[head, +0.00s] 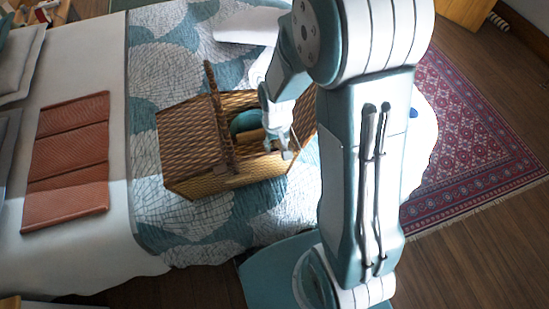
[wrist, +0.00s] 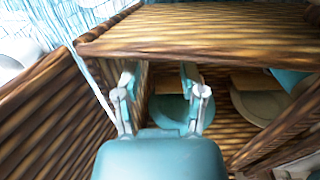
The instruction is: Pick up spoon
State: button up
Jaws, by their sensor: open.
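My gripper (head: 278,151) reaches down over the open side of a wicker picnic basket (head: 188,140) on the bed. A teal round dish (wrist: 168,112) lies below the fingertips, partly hidden by the gripper. A beige round dish (wrist: 258,106) sits to its right. Tan flat pieces lie across both dishes; I cannot tell what they are. I cannot make out a spoon in either view.
The basket's arched handle (head: 215,110) rises left of my gripper, and its wicker walls (wrist: 60,115) surround the fingers closely. A folded terracotta blanket (head: 68,160) lies on the bed at left. A patterned rug (head: 475,130) covers the floor at right.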

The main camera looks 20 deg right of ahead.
notch_tip(320, 180, down, 5)
jog(key=shift+d, duration=0.15)
grip_shut()
